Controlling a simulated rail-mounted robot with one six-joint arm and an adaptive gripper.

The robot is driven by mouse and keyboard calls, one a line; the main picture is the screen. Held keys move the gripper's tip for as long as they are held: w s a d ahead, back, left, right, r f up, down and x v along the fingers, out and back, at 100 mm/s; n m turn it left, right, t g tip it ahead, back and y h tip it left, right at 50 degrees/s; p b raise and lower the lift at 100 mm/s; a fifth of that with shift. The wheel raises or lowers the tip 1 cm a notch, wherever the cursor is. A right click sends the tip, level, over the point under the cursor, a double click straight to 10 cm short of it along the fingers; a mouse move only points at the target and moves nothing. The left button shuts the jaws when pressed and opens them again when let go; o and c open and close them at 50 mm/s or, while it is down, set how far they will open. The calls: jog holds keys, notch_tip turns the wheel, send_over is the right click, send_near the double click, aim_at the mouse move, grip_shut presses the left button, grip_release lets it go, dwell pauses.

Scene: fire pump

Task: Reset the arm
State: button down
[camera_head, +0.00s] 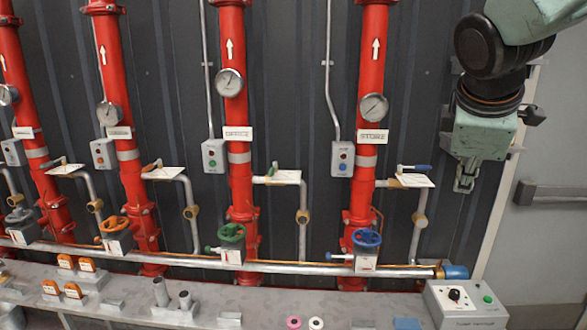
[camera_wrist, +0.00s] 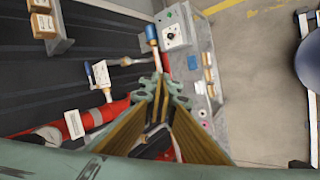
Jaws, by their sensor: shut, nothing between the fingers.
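My arm hangs at the upper right of the head view, in front of the dark wall near the door. My gripper (camera_head: 465,184) points down, shut and empty, well above the bench and to the right of the rightmost red pipe. In the wrist view my gripper (camera_wrist: 160,88) also shows, with its fingers together and nothing held. Below it in the head view is a grey control box (camera_head: 466,304) with a black knob and a green button; it also shows at the top of the wrist view (camera_wrist: 173,38). My gripper is apart from everything around it.
Several red pipes (camera_head: 373,80) with gauges stand along the wall. A blue valve wheel (camera_head: 367,239) and a green one (camera_head: 231,233) sit low on them. A blue-handled lever (camera_head: 414,168) is left of my gripper. A door with a push bar (camera_head: 552,192) is at right.

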jog(key=s+a+f+m+y, duration=0.1)
jog(key=s+a+m, duration=0.3)
jog(key=s, duration=0.6)
jog(key=s+a+f+m+g+y, duration=0.1)
jog(key=s+a+f+m, duration=0.3)
jog(key=s, duration=0.7)
jog(key=s+a+f+m+g+y, duration=0.1)
jog(key=s+a+f+m, duration=0.1)
jog(key=s+a+m, duration=0.2)
jog(key=s+a, duration=0.3)
jog(key=s, duration=0.4)
jog(key=shift+f+y, duration=0.35)
jog(key=shift+y, duration=0.05)
